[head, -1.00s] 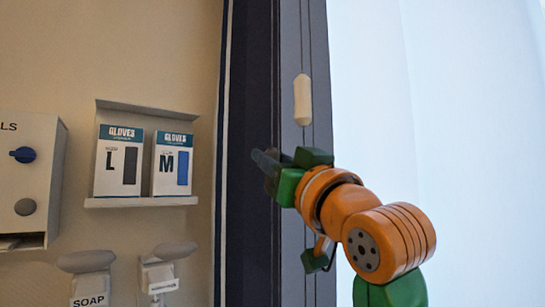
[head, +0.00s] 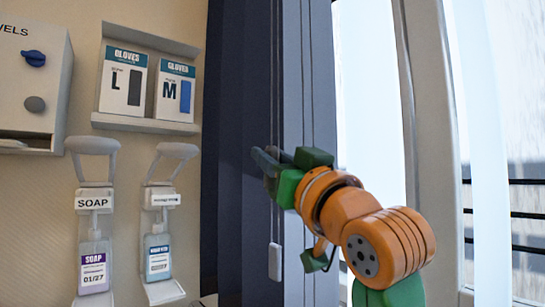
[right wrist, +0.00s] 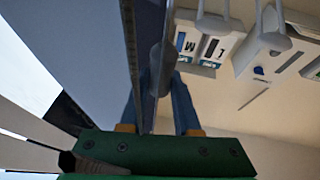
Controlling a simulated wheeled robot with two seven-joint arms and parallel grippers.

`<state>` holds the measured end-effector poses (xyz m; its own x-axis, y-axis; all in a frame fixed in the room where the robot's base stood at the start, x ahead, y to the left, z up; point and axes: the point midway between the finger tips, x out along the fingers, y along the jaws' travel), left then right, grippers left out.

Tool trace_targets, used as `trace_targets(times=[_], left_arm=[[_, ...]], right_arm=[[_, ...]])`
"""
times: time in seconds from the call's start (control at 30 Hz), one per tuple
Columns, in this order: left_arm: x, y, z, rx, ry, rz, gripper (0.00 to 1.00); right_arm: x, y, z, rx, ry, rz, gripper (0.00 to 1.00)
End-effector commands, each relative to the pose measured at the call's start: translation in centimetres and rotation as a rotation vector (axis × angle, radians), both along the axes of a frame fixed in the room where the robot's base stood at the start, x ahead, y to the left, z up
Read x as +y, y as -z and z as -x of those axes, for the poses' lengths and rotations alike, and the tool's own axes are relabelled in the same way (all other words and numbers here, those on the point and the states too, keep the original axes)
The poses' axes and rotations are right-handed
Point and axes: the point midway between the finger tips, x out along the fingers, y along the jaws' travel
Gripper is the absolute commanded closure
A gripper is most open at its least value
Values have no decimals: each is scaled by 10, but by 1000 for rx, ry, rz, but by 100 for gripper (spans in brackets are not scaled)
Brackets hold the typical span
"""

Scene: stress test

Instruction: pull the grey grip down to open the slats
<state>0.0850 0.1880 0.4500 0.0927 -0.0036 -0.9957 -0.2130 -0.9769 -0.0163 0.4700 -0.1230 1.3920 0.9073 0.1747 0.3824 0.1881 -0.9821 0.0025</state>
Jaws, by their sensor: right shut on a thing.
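My right gripper (head: 272,162) is in front of the dark strip beside the window, reaching in from the lower right. In the right wrist view its two blue fingers (right wrist: 160,105) are closed around the grey grip (right wrist: 161,62), a rounded piece near thin cords. In the head view the grip is mostly hidden by the fingers. The pale slats (head: 366,90) hang at the right, with gaps showing the window frame and the outside. A white weight (head: 275,261) hangs on a cord below the gripper. My left gripper is not in view.
Glove boxes (head: 174,91) marked L and M sit in a wall rack at the left. A towel dispenser (head: 30,75) is at the far left. A dark railing (head: 515,215) shows outside.

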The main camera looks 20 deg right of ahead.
Motion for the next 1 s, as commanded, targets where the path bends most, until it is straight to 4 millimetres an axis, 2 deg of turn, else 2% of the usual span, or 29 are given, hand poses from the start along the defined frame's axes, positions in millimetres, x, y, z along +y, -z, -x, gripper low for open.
trace_targets(times=[0.1,0.13,0.23,0.57,0.8,1.0], left_arm=[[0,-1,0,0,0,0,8],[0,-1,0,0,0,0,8],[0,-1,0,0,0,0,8],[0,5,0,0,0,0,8],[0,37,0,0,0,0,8],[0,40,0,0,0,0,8]], right_arm=[[0,-1,0,1,0,0,100],[0,-1,0,1,0,0,67],[0,-1,0,0,0,0,40],[-1,3,4,-4,0,-1,40],[-10,25,49,-6,0,-1,40],[-12,28,64,-1,0,0,40]])
